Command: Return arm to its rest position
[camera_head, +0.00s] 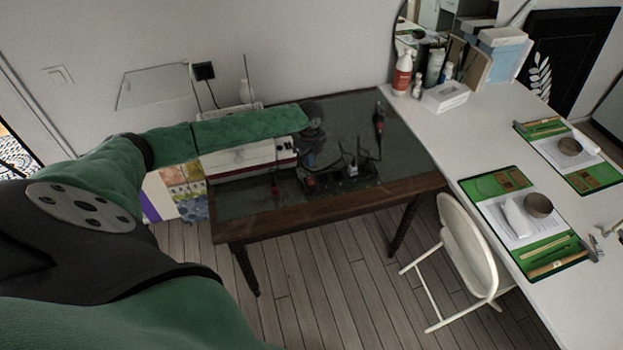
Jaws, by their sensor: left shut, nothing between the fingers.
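My left arm (245,128), in a green quilted sleeve, comes in from the left and reaches across above the dark-topped wooden table. My left gripper (310,157) is at its far end, over the table and pointing down. It is small and dark against the dark top, and it is shut and empty. It is close to the power strip with plugs; I cannot tell whether they touch. My right gripper is not in view.
The white desk (480,130) holds green mats (488,185), bottles and boxes. Wooden floor is clear in front.

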